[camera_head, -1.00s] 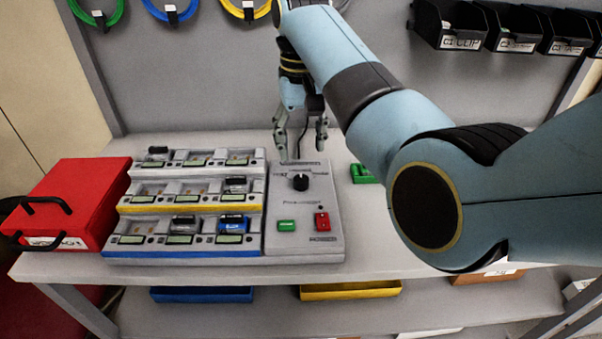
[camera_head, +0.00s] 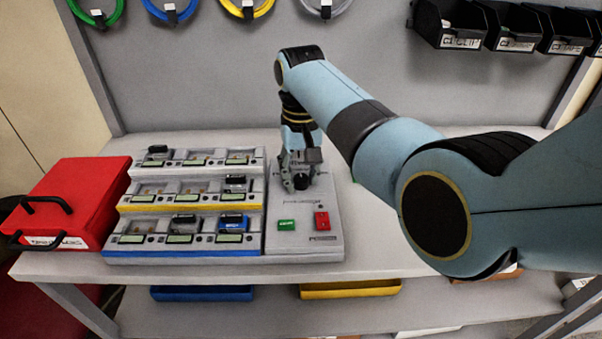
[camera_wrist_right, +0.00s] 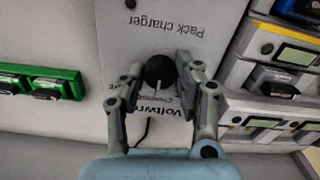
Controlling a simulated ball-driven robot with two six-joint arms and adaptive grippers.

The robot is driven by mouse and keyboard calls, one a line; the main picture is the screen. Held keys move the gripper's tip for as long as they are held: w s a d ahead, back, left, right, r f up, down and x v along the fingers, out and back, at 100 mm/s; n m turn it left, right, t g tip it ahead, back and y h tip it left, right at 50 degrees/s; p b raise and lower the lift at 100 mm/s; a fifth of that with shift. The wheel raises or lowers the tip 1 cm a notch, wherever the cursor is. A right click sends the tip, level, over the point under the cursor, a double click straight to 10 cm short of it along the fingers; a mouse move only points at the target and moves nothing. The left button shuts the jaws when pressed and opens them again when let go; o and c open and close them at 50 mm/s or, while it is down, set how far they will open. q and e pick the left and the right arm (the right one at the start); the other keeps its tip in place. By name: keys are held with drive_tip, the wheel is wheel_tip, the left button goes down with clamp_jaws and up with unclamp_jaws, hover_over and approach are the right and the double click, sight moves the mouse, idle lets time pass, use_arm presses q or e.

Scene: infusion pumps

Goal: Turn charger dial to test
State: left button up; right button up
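The charger dial is a round black knob (camera_wrist_right: 160,72) on the grey charger panel (camera_head: 318,245). In the head view it is mostly hidden by my right gripper (camera_head: 301,184), which points down over the panel's upper part. In the right wrist view the fingers of my right gripper (camera_wrist_right: 157,80) stand on either side of the knob. The right finger is very close to it and a small gap shows at the left one; contact is hard to tell. The label "Pack charger" (camera_wrist_right: 165,25) reads upside down there. My left gripper is not in view.
A stepped rack (camera_head: 150,253) of charging bays with several packs adjoins the panel on the left. A green button (camera_head: 286,225) and a red switch (camera_head: 322,221) sit on the panel's front. A red case (camera_head: 75,200) stands far left. A green holder (camera_wrist_right: 45,82) shows in the wrist view.

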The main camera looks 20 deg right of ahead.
clamp_jaws()
drive_tip(key=shift+r+n+p, duration=0.15)
drive_tip(key=shift+n+p, duration=0.75)
drive_tip(key=shift+p, duration=0.1)
drive_tip(key=shift+n+p, duration=0.95)
drive_tip(key=shift+n, duration=0.25)
drive_tip(key=shift+n+p, duration=1.05)
drive_tip(key=shift+n, duration=1.25)
drive_tip(key=shift+w, duration=0.1)
drive_tip(key=o, duration=0.5)
unclamp_jaws()
